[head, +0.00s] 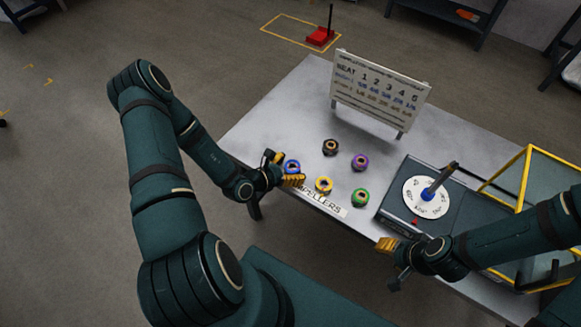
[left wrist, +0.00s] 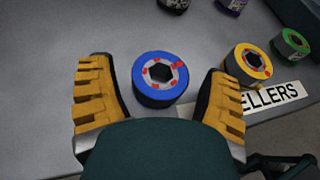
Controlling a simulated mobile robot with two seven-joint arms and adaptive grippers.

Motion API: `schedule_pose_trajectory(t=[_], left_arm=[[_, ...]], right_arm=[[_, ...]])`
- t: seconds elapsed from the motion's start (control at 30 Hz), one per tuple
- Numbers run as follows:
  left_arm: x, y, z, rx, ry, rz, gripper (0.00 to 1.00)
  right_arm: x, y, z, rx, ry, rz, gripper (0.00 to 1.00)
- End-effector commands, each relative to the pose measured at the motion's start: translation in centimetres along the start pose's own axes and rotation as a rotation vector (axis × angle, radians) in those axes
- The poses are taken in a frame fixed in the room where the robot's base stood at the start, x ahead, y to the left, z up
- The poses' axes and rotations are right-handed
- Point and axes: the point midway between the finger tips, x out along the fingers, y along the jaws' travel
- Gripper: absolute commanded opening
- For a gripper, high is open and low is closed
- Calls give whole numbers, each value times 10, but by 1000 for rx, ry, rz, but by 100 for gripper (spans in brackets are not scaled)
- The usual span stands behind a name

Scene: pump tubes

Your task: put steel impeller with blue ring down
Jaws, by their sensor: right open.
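The steel impeller with the blue ring (head: 292,166) is at the left end of a group of ringed impellers on the table. In the left wrist view the blue-ringed impeller (left wrist: 159,80) appears upright on the grey table, with red dots around its dark bore. My left gripper (head: 281,169) is open around it. Its yellow fingers stand on either side with gaps, and no contact shows. My right gripper (head: 391,262) is open at the table's front edge, near the dark machine, and holds nothing that I can see.
Black (head: 331,147), purple (head: 360,162), yellow (head: 324,185) and green (head: 360,197) ringed impellers stand close by. An "IMPELLERS" label (head: 322,204) lies in front. A dark unit (head: 395,203) with a white dial and post is to the right. A sign board (head: 379,92) stands behind.

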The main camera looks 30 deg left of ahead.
Motion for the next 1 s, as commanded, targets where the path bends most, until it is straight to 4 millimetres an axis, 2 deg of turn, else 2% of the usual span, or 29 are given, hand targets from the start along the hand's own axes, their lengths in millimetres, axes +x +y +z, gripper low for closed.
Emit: schedule_pose_trajectory(t=[0.23,0.33,0.73,0.9,1.0], left_arm=[[-2,0,3,0,0,0,78],[-11,1,3,0,2,1,78],[-90,1,4,-1,3,3,78],[-112,1,3,-1,2,2,78],[-118,0,3,0,0,1,78]], right_arm=[[-2,-1,0,0,0,0,47],[-4,-2,0,0,-2,0,47],[-19,-7,2,1,-9,-1,47],[-22,-8,2,2,-11,-1,47],[-23,-8,2,2,-12,-1,47]])
